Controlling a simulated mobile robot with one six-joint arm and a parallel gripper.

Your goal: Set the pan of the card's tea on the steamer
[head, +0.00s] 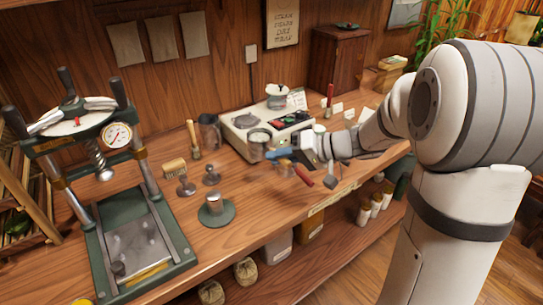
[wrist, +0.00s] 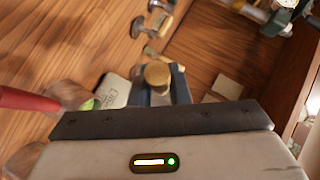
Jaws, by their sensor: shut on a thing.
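The steamer (head: 240,143) is a pale box with round plates on top and dark controls at its right, at the back of the bench. A small metal pan (head: 258,137) with greenish contents is at its front edge. My gripper (head: 277,154), with blue fingers, is just right of this pan. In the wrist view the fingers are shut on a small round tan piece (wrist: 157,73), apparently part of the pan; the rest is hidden. A lidded white pot (head: 276,98) is at the steamer's back. A white card (head: 297,98) with unreadable writing stands beside it.
A red-handled tool (head: 303,179) lies below my gripper. A green-framed press (head: 110,200) fills the left. A metal cylinder on a green disc (head: 215,217), small stamps (head: 210,176) and brushes (head: 193,140) stand between. The bench's front edge is close to my gripper.

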